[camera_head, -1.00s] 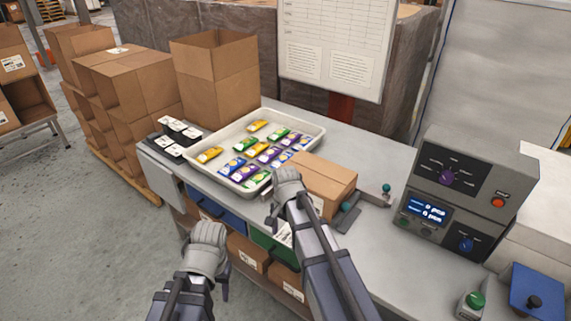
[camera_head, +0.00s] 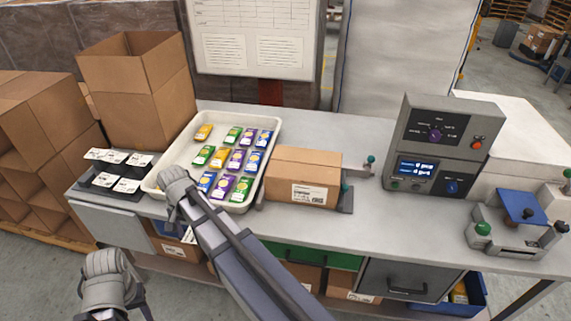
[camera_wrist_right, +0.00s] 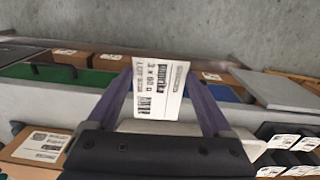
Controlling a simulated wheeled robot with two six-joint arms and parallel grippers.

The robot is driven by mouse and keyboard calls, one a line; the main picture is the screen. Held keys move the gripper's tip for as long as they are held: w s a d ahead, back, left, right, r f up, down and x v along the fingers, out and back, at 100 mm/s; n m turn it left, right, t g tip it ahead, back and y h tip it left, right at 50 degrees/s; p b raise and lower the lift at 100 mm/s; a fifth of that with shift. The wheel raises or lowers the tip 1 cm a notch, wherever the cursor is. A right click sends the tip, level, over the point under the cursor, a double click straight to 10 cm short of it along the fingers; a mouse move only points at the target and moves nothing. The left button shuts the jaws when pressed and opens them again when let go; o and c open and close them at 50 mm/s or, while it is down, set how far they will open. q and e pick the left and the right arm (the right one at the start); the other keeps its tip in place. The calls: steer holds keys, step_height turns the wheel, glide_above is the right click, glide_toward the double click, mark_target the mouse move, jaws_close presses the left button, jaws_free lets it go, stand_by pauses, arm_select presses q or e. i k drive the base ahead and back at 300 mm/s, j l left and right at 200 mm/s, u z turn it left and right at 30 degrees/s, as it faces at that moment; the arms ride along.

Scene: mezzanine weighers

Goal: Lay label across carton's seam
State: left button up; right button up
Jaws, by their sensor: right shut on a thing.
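The closed brown carton (camera_head: 304,172) sits on the bench right of the tray, with a white printed label on its front face. Its corner also shows at lower left in the right wrist view (camera_wrist_right: 22,152). My right gripper (camera_head: 172,188) appears at the tray's near left corner, left of the carton and apart from it.
A white tray (camera_head: 272,122) of coloured packets stands on the bench (camera_head: 385,222). A black holder (camera_head: 103,182) with white labels is at its left. A grey weigher console (camera_head: 432,150) and a device with a blue plate (camera_head: 520,206) stand right. Bench right of the carton is clear.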

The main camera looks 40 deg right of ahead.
mark_target(305, 163)
steer(key=z, duration=0.85)
